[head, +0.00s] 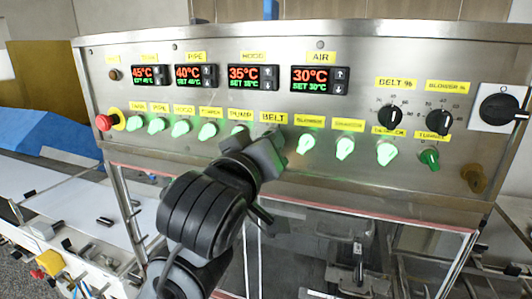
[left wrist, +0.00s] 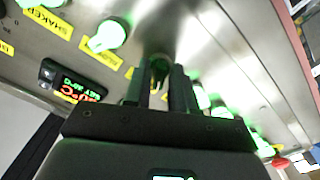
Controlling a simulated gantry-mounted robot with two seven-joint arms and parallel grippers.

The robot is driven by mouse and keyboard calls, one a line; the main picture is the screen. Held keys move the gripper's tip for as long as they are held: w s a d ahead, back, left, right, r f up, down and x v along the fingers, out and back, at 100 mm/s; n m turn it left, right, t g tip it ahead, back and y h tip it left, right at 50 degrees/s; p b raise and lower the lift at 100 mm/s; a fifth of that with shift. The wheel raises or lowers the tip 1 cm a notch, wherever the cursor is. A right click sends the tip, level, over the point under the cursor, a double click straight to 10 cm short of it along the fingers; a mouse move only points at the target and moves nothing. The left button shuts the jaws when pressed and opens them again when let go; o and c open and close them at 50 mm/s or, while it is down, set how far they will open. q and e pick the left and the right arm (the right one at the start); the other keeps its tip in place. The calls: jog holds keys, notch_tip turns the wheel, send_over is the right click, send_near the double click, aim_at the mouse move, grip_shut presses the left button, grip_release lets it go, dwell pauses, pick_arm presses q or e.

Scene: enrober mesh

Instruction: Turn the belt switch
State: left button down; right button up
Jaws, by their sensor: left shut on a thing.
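The yellow BELT label (head: 273,118) is in the middle of the steel control panel (head: 340,58) in the head view. My left gripper (head: 268,150) is right below that label and covers the belt switch there. In the left wrist view, the belt switch (left wrist: 160,63) shows as a dark green-lit knob at the tips of my left gripper (left wrist: 160,78). The fingers are shut on it, one on each side. The knob's exact angle is hard to tell. My right gripper is not in view.
A red stop button (head: 104,122) is at far left, black dials (head: 390,117) at right. Glass doors lie below the panel.

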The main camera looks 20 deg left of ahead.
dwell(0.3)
pick_arm(q)
jog(key=c, duration=1.2)
grip_release()
jog(key=shift+o, duration=0.2)
jog(key=s+b, duration=0.2)
jog(key=s, duration=0.9)
jog(key=shift+d, duration=0.25)
jog(key=shift+w, duration=0.15)
